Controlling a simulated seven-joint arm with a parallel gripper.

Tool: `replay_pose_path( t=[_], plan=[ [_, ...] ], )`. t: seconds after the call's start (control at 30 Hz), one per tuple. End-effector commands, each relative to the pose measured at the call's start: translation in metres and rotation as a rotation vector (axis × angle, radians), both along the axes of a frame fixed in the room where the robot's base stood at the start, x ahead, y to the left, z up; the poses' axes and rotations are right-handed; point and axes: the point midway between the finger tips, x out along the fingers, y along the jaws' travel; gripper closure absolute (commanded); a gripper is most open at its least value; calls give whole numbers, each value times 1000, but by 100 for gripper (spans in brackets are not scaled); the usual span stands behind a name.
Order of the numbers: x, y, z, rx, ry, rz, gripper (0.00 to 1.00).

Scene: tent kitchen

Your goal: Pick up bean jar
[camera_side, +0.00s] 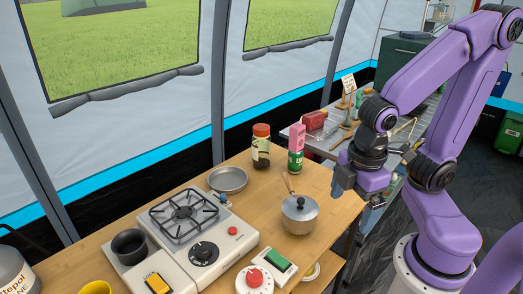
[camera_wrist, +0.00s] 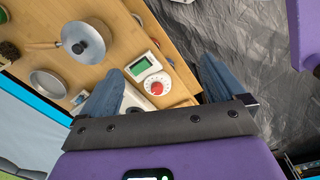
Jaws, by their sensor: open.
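The bean jar (camera_side: 261,146), a clear jar with an orange-red lid and dark contents, stands upright near the back edge of the wooden table. In the wrist view, what looks like the jar (camera_wrist: 8,54) is cut off at the left edge. My gripper (camera_side: 344,181) is to the right of the jar, beyond the lidded pot and apart from both. In the wrist view my gripper (camera_wrist: 163,68) has its two fingers spread wide with nothing between them.
A metal bowl (camera_side: 228,179) and a gas stove (camera_side: 186,222) are left of the pot. A tent wall is behind.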

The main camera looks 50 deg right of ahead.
Motion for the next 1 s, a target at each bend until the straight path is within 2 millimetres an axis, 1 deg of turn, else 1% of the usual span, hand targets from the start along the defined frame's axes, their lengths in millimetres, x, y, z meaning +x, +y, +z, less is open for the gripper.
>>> replay_pose_path(
  t=[0.1,0.17,0.2,0.27,0.3,0.37,0.4,0.47,0.5,0.7,0.8,0.9,1.0],
  plan=[
    [43,-3,-4,-113,-62,63,4],
    [70,-7,-5,-187,-94,106,4],
    [88,-10,-6,-239,-114,136,4],
    [116,-16,-8,-316,-139,183,4],
    [133,-20,-9,-369,-151,216,4],
    [160,-27,-10,-448,-165,263,4],
    [178,-32,-11,-501,-172,299,4],
    [204,-40,-13,-580,-178,349,4],
    [221,-45,-14,-633,-178,383,4],
    [301,-79,-25,-889,-147,565,4],
    [336,-96,-32,-1004,-116,658,4],
    [364,-112,-40,-1099,-82,741,4],
    [383,-123,-46,-1167,-54,804,4]
  ],
)
